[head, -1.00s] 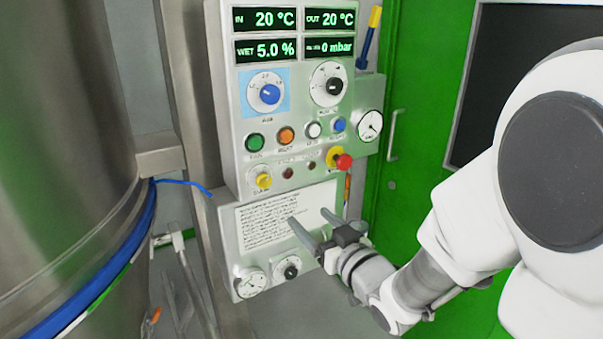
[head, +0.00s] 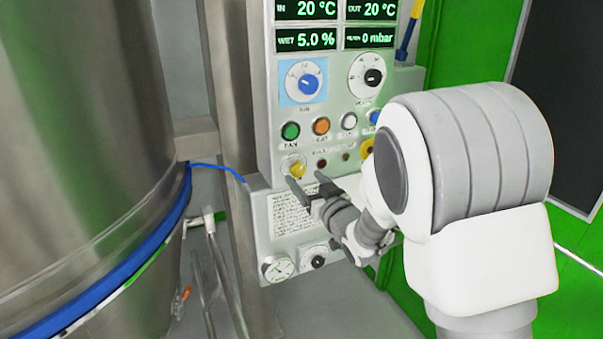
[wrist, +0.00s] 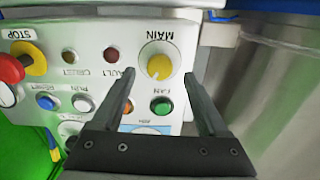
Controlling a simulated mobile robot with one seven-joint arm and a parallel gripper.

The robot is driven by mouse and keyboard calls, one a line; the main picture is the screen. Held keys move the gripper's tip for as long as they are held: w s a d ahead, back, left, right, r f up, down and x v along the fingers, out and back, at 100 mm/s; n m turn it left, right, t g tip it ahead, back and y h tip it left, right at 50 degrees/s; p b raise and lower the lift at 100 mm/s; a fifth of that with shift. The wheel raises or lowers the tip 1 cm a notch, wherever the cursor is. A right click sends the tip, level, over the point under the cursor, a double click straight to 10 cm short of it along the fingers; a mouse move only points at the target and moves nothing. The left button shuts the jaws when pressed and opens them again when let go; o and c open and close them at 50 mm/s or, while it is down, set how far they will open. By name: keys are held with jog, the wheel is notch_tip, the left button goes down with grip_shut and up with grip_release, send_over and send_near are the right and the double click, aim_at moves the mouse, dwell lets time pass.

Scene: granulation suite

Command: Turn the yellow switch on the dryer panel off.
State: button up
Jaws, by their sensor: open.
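The yellow switch (head: 297,170) is a round knob on a pale plate at the lower left of the dryer panel (head: 262,95). In the wrist view the yellow switch (wrist: 159,66) sits under the upside-down label MAIN, between and beyond my fingertips. My gripper (head: 306,180) is open and empty, just in front of the panel, with its fingertips close to the knob in the head view. In the wrist view my gripper (wrist: 159,80) has one finger on each side of the knob. I cannot tell whether the fingers touch the panel.
Around the switch are a green button (head: 290,131), an orange button (head: 321,126) and a blue dial (head: 308,84). A red stop button (wrist: 10,69) on yellow shows in the wrist view. A steel vessel (head: 90,130) stands left; a gauge (head: 278,268) sits below.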

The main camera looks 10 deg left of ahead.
aim_at(299, 172)
jog(key=shift+x, duration=1.6)
grip_shut()
